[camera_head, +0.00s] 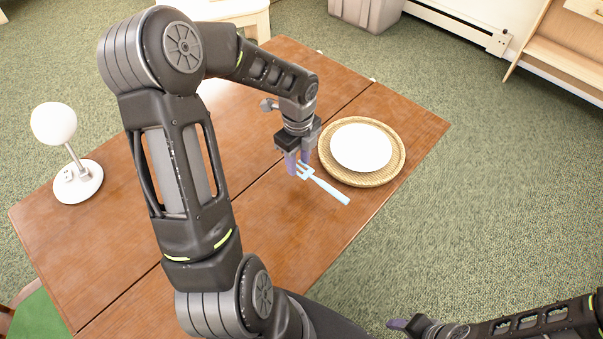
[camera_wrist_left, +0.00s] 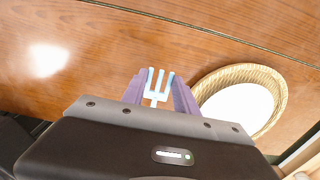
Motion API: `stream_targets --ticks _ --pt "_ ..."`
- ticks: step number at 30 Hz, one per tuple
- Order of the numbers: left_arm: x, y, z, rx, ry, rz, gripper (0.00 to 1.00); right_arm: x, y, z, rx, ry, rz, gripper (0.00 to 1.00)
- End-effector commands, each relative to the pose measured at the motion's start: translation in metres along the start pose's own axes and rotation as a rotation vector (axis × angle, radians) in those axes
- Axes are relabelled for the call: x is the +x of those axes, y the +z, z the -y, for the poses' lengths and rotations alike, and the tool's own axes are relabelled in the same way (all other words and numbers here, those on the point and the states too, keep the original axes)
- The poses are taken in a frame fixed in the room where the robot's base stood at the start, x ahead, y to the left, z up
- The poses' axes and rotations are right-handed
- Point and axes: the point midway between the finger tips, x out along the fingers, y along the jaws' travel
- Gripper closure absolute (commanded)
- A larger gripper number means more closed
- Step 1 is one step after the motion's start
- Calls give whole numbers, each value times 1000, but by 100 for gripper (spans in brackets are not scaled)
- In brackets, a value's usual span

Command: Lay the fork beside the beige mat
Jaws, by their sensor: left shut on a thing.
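The light blue fork (camera_head: 328,190) is at the near-left side of the round beige woven mat (camera_head: 391,172), with its handle pointing to the lower right in the head view. My left gripper (camera_head: 299,165) is shut on the fork near its tines. In the left wrist view the fork's tines (camera_wrist_left: 158,84) show between the purple fingertips of the left gripper (camera_wrist_left: 160,95), and the mat (camera_wrist_left: 281,95) lies to the right. I cannot tell whether the fork touches the table. My right gripper (camera_head: 400,324) shows only in part at the bottom edge, away from the table.
A white plate (camera_head: 361,147) sits on the mat. The wooden table (camera_head: 270,235) is clear around the fork. A white globe lamp (camera_head: 78,182) stands at the table's left end. The table's right edge is close to the mat.

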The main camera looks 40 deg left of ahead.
Motion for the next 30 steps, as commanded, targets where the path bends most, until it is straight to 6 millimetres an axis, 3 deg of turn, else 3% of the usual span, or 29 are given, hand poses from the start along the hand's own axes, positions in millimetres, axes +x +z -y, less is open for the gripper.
stream_targets --ticks 3,13,21,30 --pt "10 0 0 -1 1 1 100 0 0 0 0 0 0 52" --pt "14 0 0 -1 0 1 100 0 0 0 0 0 0 52" --pt "47 0 0 0 0 0 100 0 0 0 0 0 0 52" --pt "48 0 0 -1 -1 1 100 0 0 0 0 0 0 52"
